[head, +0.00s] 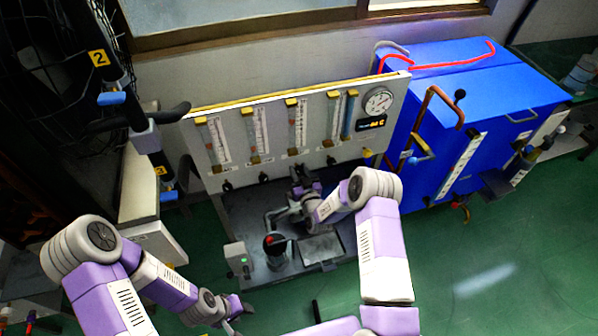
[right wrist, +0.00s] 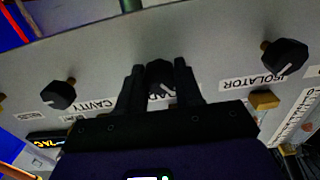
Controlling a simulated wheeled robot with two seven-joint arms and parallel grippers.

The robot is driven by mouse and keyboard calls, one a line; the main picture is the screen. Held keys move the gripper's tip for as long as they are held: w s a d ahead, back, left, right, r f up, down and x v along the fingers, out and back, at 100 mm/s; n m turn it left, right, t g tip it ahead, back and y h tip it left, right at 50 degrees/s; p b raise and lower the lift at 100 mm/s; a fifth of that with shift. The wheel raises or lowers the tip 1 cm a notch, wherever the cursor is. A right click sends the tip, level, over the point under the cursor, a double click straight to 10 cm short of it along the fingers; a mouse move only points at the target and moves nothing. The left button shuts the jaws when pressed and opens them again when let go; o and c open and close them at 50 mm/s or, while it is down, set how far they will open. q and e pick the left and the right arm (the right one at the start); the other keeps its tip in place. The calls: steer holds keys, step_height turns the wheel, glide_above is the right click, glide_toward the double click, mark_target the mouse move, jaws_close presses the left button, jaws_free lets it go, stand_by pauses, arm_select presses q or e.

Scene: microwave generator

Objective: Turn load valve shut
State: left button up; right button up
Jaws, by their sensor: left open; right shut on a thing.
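The load valve is a black knob (right wrist: 161,76) on the pale panel, with a partly hidden label ending in "AD" below it. In the right wrist view my right gripper (right wrist: 158,84) has one finger on each side of this knob and is shut on it. A pale pointer line shows on the knob. In the head view my right gripper (head: 301,176) is at the lower middle of the panel (head: 275,122) and hides the knob. My left gripper (head: 236,311) is open and low at the front, away from the panel.
A CAVITY knob (right wrist: 61,94) and an ISOLATOR knob (right wrist: 285,57) flank the load knob. Flow tubes (head: 299,124) and a round gauge (head: 379,101) are on the panel. A blue cabinet (head: 480,85) stands right, a black fan (head: 60,70) left. Green floor (head: 500,250) is clear at right.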

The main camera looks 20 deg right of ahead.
steer(key=shift+r+m, duration=0.1)
steer(key=shift+m, duration=0.2)
steer(key=m, duration=0.5)
steer(key=shift+d, duration=0.15)
steer(key=m, duration=0.6)
steer(key=shift+d+m, duration=0.15)
steer(key=shift+m, duration=0.25)
steer(key=m, duration=1.2)
steer(key=shift+d+f+m, duration=0.1)
steer(key=shift+f+m, duration=0.1)
steer(key=shift+m, duration=0.1)
steer(key=o, duration=1)
steer(key=shift+f, duration=0.1)
steer(key=shift+o, duration=0.2)
